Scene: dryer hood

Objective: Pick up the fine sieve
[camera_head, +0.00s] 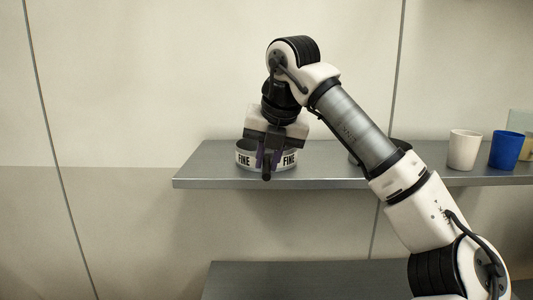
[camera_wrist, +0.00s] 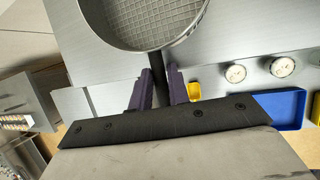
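The fine sieve is a round, light-grey rimmed ring (camera_head: 244,157) with "FINE" labels. It appears to rest on the grey shelf, near its left end. In the wrist view its mesh bowl (camera_wrist: 150,20) is at the top, and its dark handle (camera_wrist: 157,66) runs down toward me. My gripper (camera_head: 268,164) points down at the handle at the sieve's front. In the wrist view its purple fingers (camera_wrist: 160,82) stand close together, one on each side of the handle, with no clear gap. The handle's lower part is hidden behind the gripper body.
The grey shelf (camera_head: 210,168) also holds a white cup (camera_head: 463,150) and a blue cup (camera_head: 506,150) at the right. A dark round item behind my arm is mostly hidden. A lower surface (camera_head: 290,280) lies below. A blue tray (camera_wrist: 285,107) shows in the wrist view.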

